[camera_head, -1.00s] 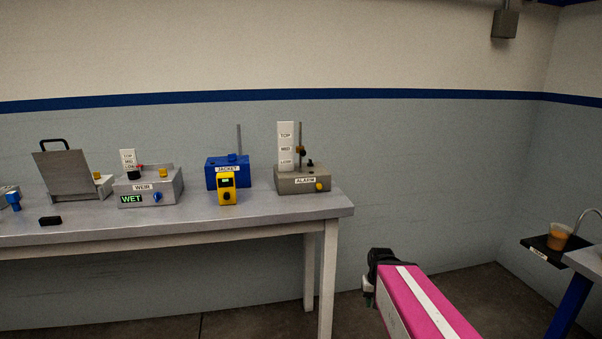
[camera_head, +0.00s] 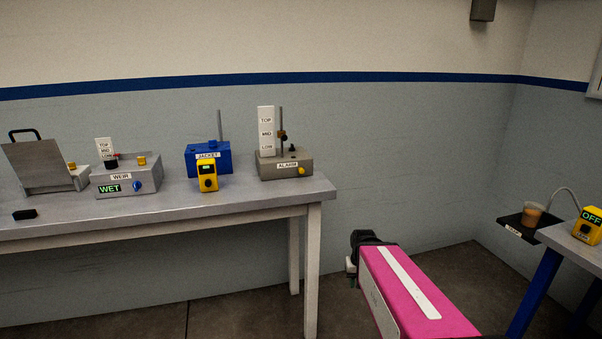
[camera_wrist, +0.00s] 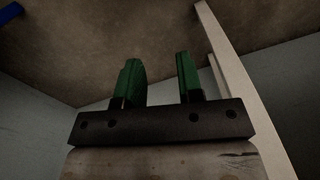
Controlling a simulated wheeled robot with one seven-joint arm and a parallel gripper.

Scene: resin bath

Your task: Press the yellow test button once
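The grey ALARM box (camera_head: 285,165) stands near the right end of the bench, with a round yellow button (camera_head: 301,171) low on its front right. The WEIR box (camera_head: 127,178) carries a yellow knob-like part (camera_head: 141,160) on top. No label reading "test" is legible, so I cannot tell which yellow part is the test button. My gripper (camera_wrist: 159,78) shows two green fingers apart with nothing between them in the wrist view. In the head view it is mostly hidden at the end of my pink arm, below and right of the bench, away from every box.
The grey bench (camera_head: 240,199) has a blue JACKET box (camera_head: 208,158), a yellow handheld unit (camera_head: 207,176) and a black block (camera_head: 25,214). At right are a cup (camera_head: 532,214) on a black shelf and a yellow OFF box (camera_head: 588,226). Floor between is clear.

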